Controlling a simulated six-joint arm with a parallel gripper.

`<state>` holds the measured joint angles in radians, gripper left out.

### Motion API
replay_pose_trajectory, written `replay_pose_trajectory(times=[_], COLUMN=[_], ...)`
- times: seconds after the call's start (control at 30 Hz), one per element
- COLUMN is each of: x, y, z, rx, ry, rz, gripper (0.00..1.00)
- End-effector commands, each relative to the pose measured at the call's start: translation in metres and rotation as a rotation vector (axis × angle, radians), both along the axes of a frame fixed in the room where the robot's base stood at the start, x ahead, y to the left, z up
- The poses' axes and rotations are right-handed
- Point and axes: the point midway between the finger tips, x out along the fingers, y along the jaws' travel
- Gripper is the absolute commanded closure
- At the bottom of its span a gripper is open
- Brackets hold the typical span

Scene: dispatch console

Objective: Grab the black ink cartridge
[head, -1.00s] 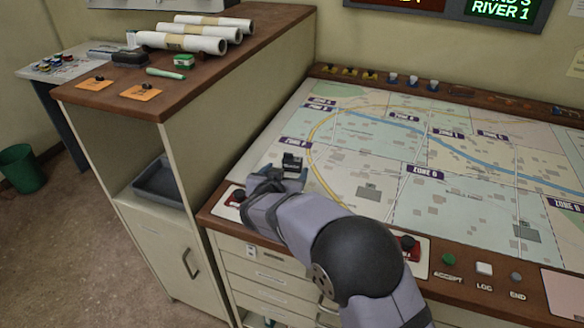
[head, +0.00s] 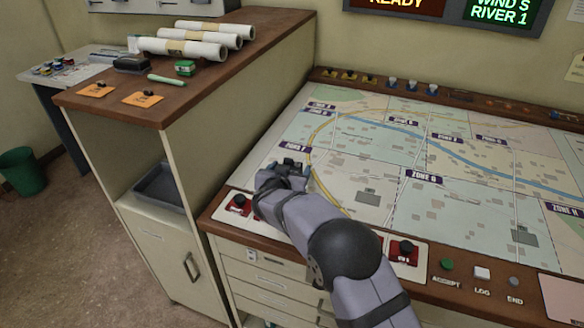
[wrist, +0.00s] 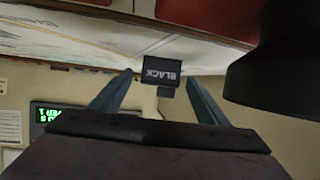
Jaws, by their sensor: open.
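The black ink cartridge (wrist: 163,70) is a small dark block with "BLACK" in pale letters, upside down in the wrist view. It lies between the tips of my gripper's two fingers, with visible gaps on both sides. In the head view my gripper (head: 289,167) is low over the left front part of the map table. It is open and pointed away from the head camera. The cartridge is mostly hidden by the gripper there, and I cannot make it out clearly.
The map table (head: 330,190) has a red control (head: 238,204) at its front left and another red control (head: 404,252) right of my arm. A taller cabinet (head: 110,110) on the left carries paper rolls (head: 182,47), a green box (head: 185,68) and orange cards. The map is mostly clear.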

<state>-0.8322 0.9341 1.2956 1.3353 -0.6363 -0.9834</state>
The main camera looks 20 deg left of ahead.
Motion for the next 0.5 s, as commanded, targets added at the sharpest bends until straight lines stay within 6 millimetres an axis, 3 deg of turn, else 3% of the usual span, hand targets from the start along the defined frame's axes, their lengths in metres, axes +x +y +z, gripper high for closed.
replay_pose_trajectory(times=[0.37,0.4,0.5], x=[0.0075,0.0074,0.0073], y=[0.0011,0.0011,0.001], z=[-0.0032,-0.0032,-0.0032], rx=[0.0,0.0,0.0], ry=[0.0,0.0,0.0], rz=[0.001,0.001,0.001], gripper=[0.31,0.34,0.58])
